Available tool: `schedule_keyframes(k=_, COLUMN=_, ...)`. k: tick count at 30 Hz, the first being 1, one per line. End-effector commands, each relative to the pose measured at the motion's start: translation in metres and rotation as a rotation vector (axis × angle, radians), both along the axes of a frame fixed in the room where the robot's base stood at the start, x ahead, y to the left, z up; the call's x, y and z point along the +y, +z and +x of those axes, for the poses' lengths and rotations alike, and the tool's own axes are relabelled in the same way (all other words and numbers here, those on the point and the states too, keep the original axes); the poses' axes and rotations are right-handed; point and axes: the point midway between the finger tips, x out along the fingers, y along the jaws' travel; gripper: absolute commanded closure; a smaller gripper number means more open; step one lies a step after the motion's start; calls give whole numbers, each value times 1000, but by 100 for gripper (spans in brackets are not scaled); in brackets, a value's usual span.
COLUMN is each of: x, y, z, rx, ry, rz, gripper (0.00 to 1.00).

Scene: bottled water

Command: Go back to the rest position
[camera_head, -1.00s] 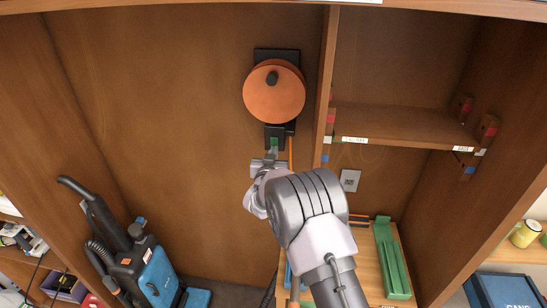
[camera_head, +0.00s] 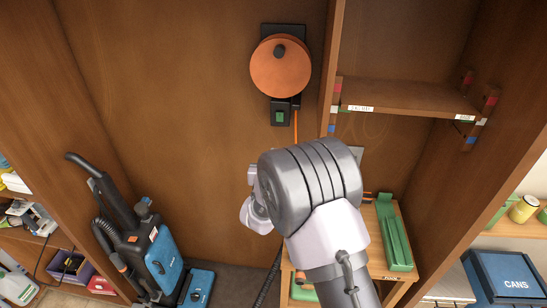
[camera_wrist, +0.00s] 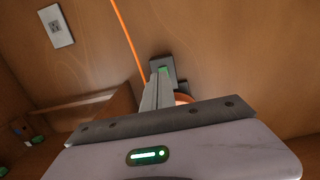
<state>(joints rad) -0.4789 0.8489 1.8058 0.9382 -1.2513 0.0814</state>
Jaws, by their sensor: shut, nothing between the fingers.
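My gripper (camera_wrist: 158,88) is shut and empty in the wrist view, its fingers together and pointing toward the wooden back wall. In the head view my arm hides most of it. An orange cable reel (camera_head: 280,66) with a black knob hangs on the back wall, on a dark mount. Below the reel is a black box with a green switch (camera_head: 280,117). In the wrist view the green switch (camera_wrist: 164,71) shows beyond my fingertips. In the head view my arm is below the box, with a gap between them.
A wooden shelf (camera_head: 400,97) is at the right. Below it, a wooden table holds a green case (camera_head: 396,240). A wall socket (camera_wrist: 56,26) is near the orange cable (camera_wrist: 126,38). A blue and black vacuum cleaner (camera_head: 152,260) stands at left. A blue cans bin (camera_head: 503,277) is at lower right.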

Motion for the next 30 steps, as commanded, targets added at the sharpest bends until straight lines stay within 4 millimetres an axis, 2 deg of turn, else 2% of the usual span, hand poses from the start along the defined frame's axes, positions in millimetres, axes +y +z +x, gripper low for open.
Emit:
schedule_keyframes(k=14, x=-2, y=1, z=-2, rx=3, ry=-1, rz=6, gripper=100)
schedule_keyframes(k=17, x=-16, y=15, z=-4, rx=54, ry=5, rz=74, gripper=100)
schedule_keyframes(k=19, x=-38, y=33, z=-18, rx=142, ry=22, rz=167, gripper=100)
schedule_keyframes(k=20, x=-48, y=39, z=-30, rx=190, ry=34, rz=207, gripper=100)
schedule_keyframes(k=22, x=-73, y=49, z=-73, rx=319, ry=58, rz=286, gripper=100)
schedule_keyframes(k=23, x=-83, y=51, z=-96, rx=374, ry=67, rz=312, gripper=100)
schedule_keyframes(k=24, x=-97, y=50, z=-130, rx=448, ry=73, rz=343, gripper=100)
schedule_keyframes(k=26, x=-116, y=42, z=-189, rx=560, ry=73, rz=378, gripper=100)
schedule_keyframes(k=27, x=-128, y=32, z=-229, rx=633, ry=65, rz=396, gripper=100)
schedule_keyframes(k=30, x=-148, y=4, z=-316, rx=784, ry=25, rz=427, gripper=100)
